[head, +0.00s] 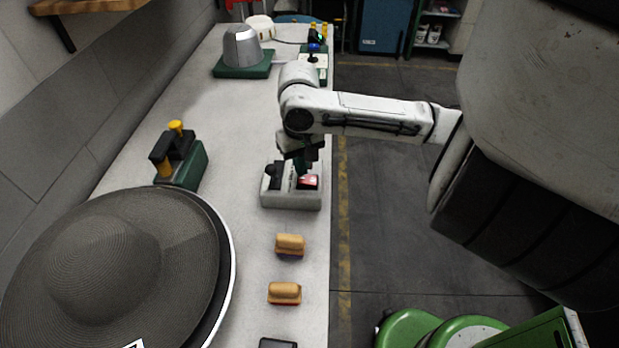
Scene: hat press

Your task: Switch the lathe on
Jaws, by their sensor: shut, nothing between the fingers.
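A grey switch box (291,200) sits near the right edge of the bench. A dark part is on the left of its top, and a panel glowing red (308,182) is on the right. My gripper (303,170) is shut and empty, pointing down over the box. Its tips are close to the top of the box by the red panel; I cannot tell whether they touch. The gripper hides part of the box top. A large dark woven hat (105,260) lies on a round, pale-rimmed base at the lower left, possibly the lathe.
Two brushes with tan handles (290,243) (284,291) lie in front of the box. A green device with yellow knobs (180,160) stands left of it. A grey metal form on a green base (243,70) stands at the back. The bench middle (228,120) is clear.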

